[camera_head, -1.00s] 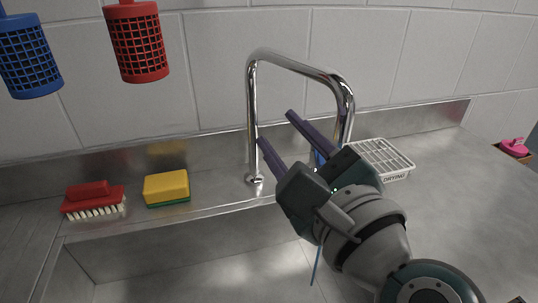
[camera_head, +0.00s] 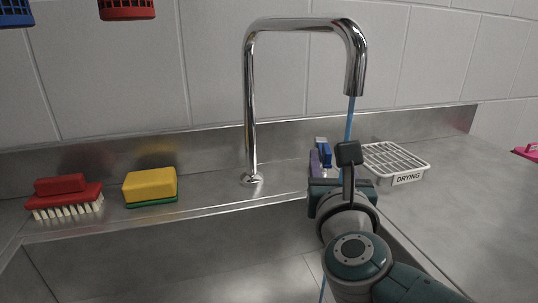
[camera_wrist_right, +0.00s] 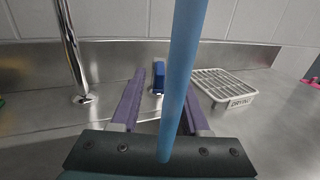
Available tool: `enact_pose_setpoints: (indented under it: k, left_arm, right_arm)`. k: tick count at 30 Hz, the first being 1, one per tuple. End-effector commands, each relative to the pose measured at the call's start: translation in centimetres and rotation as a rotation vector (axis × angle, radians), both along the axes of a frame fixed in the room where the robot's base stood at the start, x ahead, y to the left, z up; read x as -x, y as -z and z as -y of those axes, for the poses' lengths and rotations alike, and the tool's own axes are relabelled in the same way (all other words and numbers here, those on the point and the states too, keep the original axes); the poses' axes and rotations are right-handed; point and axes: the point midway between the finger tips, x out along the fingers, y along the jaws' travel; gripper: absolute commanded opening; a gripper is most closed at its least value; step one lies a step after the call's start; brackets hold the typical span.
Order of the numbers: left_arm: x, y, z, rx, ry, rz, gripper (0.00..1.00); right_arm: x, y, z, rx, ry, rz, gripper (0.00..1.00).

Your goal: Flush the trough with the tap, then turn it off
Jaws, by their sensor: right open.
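The chrome tap (camera_head: 250,100) stands on the back ledge, and a blue stream of water (camera_head: 349,118) falls from its spout toward the steel trough (camera_head: 180,262). A blue lever (camera_head: 325,153) stands on the ledge right of the tap's base; it also shows in the right wrist view (camera_wrist_right: 159,76). My right gripper (camera_head: 322,162) is open, its purple fingers pointing at the lever. In the right wrist view the lever appears between and beyond the fingertips (camera_wrist_right: 164,82), with no clear contact. The stream passes in front of the wrist camera. My left gripper is out of view.
A red brush (camera_head: 66,196) and a yellow-green sponge (camera_head: 150,186) sit on the ledge at left. A white rack marked DRYING (camera_head: 396,160) is right of the lever. A pink item (camera_head: 526,152) lies at the far right. The right counter is mostly clear.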

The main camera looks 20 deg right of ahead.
Motion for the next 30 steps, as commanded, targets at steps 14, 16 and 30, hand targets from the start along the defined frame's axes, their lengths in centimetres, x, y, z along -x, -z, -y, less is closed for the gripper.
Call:
enact_pose_setpoints:
  k: [14, 16, 30]
  left_arm:
    - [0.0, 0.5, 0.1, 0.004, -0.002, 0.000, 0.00]
    - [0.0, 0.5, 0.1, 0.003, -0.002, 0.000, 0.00]
    - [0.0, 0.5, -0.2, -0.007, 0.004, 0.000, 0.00]
  right_arm:
    - [-1.7, 0.0, 0.6, 0.000, 0.000, -0.001, 0.45]
    - [-1.7, 0.0, 0.6, 0.001, 0.000, -0.001, 0.39]
    - [-1.6, 0.0, 0.6, 0.001, 0.000, -0.001, 0.00]
